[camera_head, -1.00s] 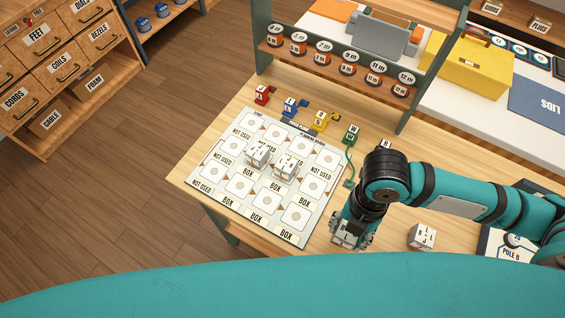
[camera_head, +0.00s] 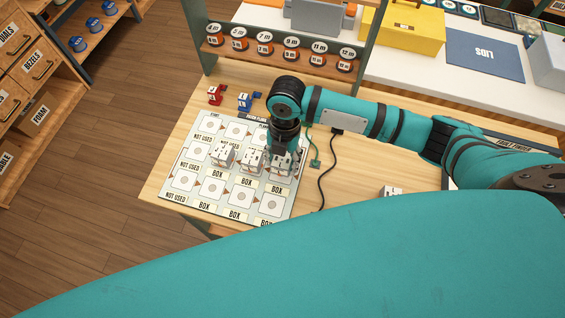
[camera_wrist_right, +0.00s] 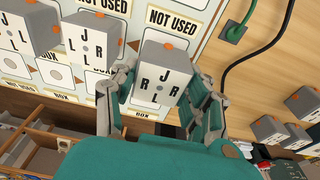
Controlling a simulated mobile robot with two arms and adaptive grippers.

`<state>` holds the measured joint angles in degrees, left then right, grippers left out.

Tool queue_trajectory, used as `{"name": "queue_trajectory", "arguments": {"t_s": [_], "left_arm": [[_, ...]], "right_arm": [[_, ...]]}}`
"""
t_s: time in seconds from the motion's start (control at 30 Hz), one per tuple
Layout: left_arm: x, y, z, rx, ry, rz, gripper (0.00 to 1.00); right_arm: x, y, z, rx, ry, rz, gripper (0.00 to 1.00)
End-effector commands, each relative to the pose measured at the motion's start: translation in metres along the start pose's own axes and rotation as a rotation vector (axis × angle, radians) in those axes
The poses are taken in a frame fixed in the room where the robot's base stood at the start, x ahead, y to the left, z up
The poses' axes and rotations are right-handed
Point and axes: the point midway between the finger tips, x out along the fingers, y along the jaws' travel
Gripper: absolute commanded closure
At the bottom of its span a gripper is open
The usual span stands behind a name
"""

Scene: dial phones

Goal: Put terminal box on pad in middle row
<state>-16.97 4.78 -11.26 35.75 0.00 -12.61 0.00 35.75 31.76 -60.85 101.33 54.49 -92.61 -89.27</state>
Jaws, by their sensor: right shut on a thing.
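A pale terminal box (camera_wrist_right: 160,80) with black letters and orange corners sits between the fingers of my right gripper (camera_wrist_right: 163,88) in the right wrist view. In the head view the right gripper (camera_head: 282,158) points down at the right end of the board's middle row, with the held box (camera_head: 278,168) partly hidden. I cannot tell whether the box touches the board (camera_head: 183,203). Two similar boxes stand on the middle row to its left, the nearer one (camera_head: 250,161) and the farther one (camera_head: 222,156). My left gripper is not in view.
The lower row pads (camera_head: 242,198) are bare. Red (camera_head: 215,95) and blue (camera_head: 245,101) plugs lie behind the board. A green plug (camera_wrist_right: 236,33) and black cable lie to its right. Another box (camera_head: 390,191) stands on the table, several in the wrist view (camera_wrist_right: 270,130). A shelf frame rises behind.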

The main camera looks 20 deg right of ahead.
Motion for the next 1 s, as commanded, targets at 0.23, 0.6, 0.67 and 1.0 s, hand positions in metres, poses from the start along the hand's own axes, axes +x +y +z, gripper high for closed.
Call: {"name": "queue_trajectory", "arguments": {"t_s": [0.23,0.6,0.67,1.0], "left_arm": [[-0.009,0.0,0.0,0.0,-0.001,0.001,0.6],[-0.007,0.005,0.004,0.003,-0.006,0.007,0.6],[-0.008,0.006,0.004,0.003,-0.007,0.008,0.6],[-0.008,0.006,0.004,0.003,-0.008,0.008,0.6]], "right_arm": [[0.028,-0.002,0.003,0.001,0.001,-0.004,0.87],[0.033,-0.002,0.004,0.0,0.0,-0.003,0.52],[0.032,-0.002,0.004,0.0,0.0,-0.003,0.44],[0.032,-0.002,0.004,0.0,0.0,-0.003,0.3]]}}
